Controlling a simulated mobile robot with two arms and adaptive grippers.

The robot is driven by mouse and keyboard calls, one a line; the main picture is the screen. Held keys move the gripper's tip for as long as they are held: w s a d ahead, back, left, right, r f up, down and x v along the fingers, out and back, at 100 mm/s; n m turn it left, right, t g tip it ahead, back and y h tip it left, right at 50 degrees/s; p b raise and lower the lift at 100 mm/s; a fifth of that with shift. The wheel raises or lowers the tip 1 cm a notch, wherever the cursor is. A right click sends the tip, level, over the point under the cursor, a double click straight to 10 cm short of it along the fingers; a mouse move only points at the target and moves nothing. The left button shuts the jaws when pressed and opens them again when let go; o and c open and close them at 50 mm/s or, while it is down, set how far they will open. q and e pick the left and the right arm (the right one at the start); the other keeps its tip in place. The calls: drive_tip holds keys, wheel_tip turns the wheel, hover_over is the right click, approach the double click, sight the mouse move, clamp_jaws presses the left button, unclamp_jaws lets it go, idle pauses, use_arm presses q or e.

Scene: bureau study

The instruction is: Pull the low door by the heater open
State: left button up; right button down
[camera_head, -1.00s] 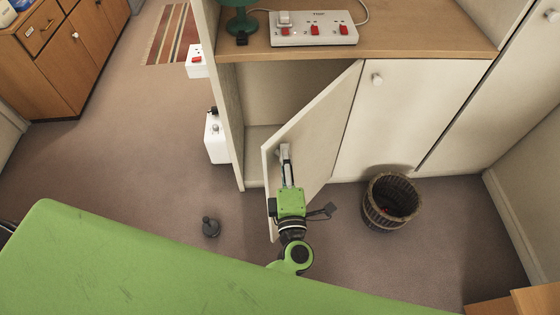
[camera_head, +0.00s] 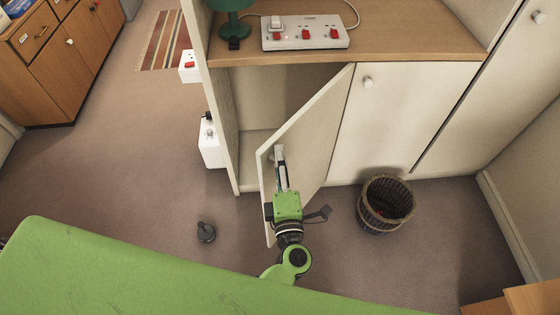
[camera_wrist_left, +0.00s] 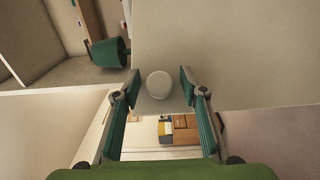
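The low cream door (camera_head: 312,135) stands well open, swung out from the cabinet at an angle. Its hinge side is at the right of the dark opening. My left gripper (camera_head: 279,157) is at the door's free edge, around its round white knob. In the left wrist view the knob (camera_wrist_left: 159,85) sits between the two green fingers, with a visible gap on each side, so the gripper is open. In the head view the gripper mostly hides the knob. My right gripper is not in view.
A wicker basket (camera_head: 386,204) stands on the floor to the right of the door. A small dark object (camera_head: 206,232) lies on the carpet at left. A white box (camera_head: 210,147) is beside the cabinet side panel. A power strip (camera_head: 306,33) and green lamp (camera_head: 232,8) are on the worktop.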

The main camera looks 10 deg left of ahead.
use_arm(q)
drive_tip(key=v, duration=0.7)
drive_tip(key=shift+s, duration=0.2)
